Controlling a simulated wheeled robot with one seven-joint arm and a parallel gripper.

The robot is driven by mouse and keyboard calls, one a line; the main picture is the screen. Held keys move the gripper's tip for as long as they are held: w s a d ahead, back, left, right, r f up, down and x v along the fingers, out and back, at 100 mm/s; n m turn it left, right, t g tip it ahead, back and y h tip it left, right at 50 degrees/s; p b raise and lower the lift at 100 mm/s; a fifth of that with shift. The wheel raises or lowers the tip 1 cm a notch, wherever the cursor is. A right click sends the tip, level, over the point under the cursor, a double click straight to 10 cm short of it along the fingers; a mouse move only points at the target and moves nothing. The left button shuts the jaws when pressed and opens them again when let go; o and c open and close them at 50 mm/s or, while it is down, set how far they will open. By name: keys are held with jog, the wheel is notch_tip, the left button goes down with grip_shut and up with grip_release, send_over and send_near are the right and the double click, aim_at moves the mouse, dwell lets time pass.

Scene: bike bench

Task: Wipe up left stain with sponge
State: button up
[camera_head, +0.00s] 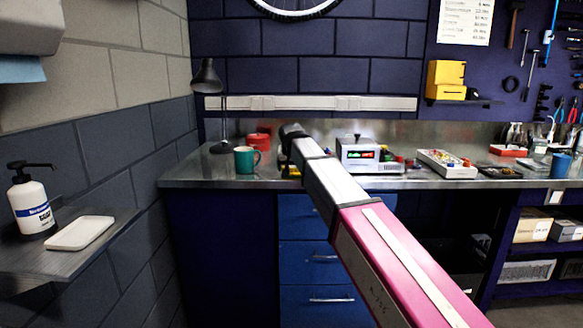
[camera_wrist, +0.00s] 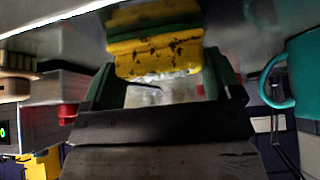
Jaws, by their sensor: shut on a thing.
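My gripper (camera_wrist: 158,64) is shut on a sponge (camera_wrist: 152,46), with one dark green finger on each side. The sponge is yellow with a green layer and dark speckles. It lies against or very near the metal bench top (camera_wrist: 60,48), but I cannot tell whether it touches. In the head view my arm reaches over the bench (camera_head: 220,180), and its end hides most of the gripper and sponge. I cannot make out the left stain clearly in either view.
A teal mug (camera_head: 246,160) stands left of my gripper in the head view, with a red mug (camera_head: 260,141) and a black lamp (camera_head: 207,80) nearby. A grey device with a lit display (camera_head: 365,154) stands close on the right. A parts tray (camera_head: 445,164) lies farther right.

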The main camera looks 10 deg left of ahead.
jog(key=shift+d, duration=0.1)
jog(key=shift+w+d, duration=0.15)
jog(key=shift+d, duration=0.5)
jog(key=shift+w+d, duration=0.15)
jog(key=shift+d, duration=0.5)
jog(key=shift+a, duration=0.15)
jog(key=shift+s+a, duration=0.15)
jog(key=shift+a, duration=0.5)
jog(key=shift+s+a, duration=0.15)
jog(key=shift+a, duration=0.45)
jog(key=shift+w+d, duration=0.15)
jog(key=shift+d, duration=0.55)
jog(key=shift+w+d, duration=0.15)
jog(key=shift+d, duration=0.55)
jog(key=shift+a, duration=0.15)
jog(key=shift+s+a, duration=0.15)
jog(key=shift+a, duration=0.5)
jog(key=shift+s+a, duration=0.15)
jog(key=shift+a, duration=0.45)
